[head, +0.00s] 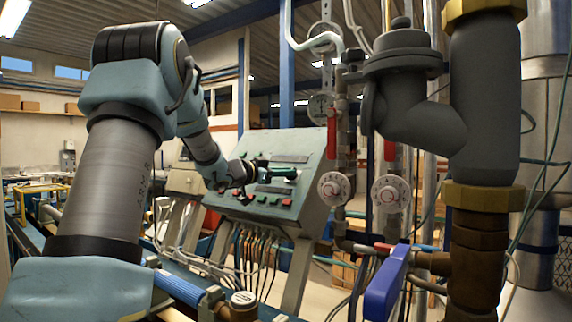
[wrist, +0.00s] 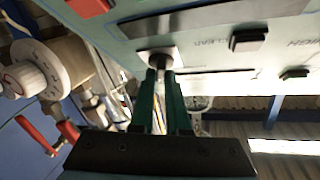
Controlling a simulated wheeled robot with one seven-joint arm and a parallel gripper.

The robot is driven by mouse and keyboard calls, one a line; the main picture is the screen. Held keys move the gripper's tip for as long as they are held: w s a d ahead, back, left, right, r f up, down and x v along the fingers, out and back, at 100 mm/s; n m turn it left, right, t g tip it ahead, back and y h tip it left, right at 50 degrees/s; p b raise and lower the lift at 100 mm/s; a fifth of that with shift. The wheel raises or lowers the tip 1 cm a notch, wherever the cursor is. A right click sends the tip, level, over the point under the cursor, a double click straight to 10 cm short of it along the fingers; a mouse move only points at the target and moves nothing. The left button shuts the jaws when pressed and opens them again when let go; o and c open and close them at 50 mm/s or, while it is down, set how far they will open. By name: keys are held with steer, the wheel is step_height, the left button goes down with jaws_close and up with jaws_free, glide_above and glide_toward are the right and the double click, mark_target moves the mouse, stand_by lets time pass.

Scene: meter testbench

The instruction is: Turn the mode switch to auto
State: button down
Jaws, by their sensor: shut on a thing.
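The mode switch (wrist: 160,58) is a small dark knob on a pale square plate on the sloping control panel (head: 311,151). In the wrist view my gripper (wrist: 161,76) has its two green fingers close together, shut on the knob. Its exact turn angle is hard to read, since the fingertips cover most of it. In the head view my gripper (head: 284,173) reaches the panel face from the left, and the switch is hidden behind the green fingers.
Red and dark buttons sit along the panel's lower part, including a red button (head: 286,202). A dark button (wrist: 248,39) is near the switch. White round dials, such as one dial (head: 333,189), and a blue lever (head: 386,283) stand on pipework to the right.

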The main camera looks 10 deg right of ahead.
steer(key=shift+w+r+m+g+p, duration=0.1)
steer(key=shift+m+g+p, duration=0.9)
steer(key=shift+m, duration=0.45)
steer(key=shift+w+m+g+p, duration=0.1)
steer(key=shift+m+g+p, duration=0.55)
steer(key=shift+m+g, duration=0.7)
steer(key=shift+m, duration=0.3)
steer(key=c, duration=0.9)
jaws_free()
steer(key=shift+a, duration=0.15)
steer(key=b+v, duration=0.3)
steer(key=v, duration=0.7)
steer(key=shift+a+b, duration=0.35)
steer(key=shift+b, duration=0.05)
steer(key=shift+s, duration=0.15)
